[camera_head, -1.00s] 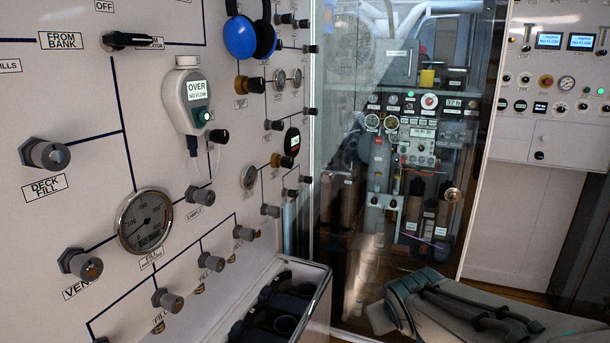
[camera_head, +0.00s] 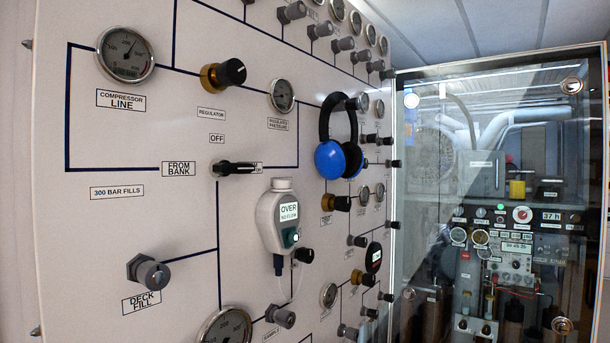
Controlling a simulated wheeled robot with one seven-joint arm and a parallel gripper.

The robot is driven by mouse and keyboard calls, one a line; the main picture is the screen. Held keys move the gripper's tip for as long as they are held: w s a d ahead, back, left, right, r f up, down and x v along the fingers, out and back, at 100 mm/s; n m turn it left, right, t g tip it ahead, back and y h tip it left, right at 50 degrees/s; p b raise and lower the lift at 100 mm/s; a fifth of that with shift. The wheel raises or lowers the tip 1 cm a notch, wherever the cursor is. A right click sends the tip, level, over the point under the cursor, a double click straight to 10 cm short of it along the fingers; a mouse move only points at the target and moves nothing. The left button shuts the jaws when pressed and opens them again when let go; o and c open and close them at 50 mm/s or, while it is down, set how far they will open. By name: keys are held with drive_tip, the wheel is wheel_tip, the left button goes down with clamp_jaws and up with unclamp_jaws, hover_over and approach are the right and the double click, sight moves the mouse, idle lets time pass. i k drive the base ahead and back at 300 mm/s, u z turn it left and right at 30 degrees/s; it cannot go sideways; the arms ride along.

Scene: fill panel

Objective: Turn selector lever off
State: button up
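The selector lever (camera_head: 236,168) is a black handle on the white fill panel (camera_head: 110,230). It lies about level, its tip pointing right and covering most of a label there. The "FROM BANK" label (camera_head: 179,169) is left of it, and the "OFF" label (camera_head: 217,139) is just above its pivot. My gripper is not in view.
Blue headphones (camera_head: 338,150) hang right of the lever. A white handheld meter (camera_head: 279,218) reading "OVER" is mounted below right. A regulator knob (camera_head: 224,74) and gauges sit above, and a deck fill knob (camera_head: 148,272) below left. A glass-doored cabinet (camera_head: 490,200) stands right.

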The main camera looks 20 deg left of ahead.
sight(224, 169)
drive_tip(key=z, duration=0.15)
drive_tip(key=k, duration=0.15)
drive_tip(key=u, duration=1.6)
drive_tip(key=k, duration=0.5)
drive_tip(key=u, duration=0.55)
drive_tip(key=i, duration=0.7)
drive_tip(key=z, duration=0.25)
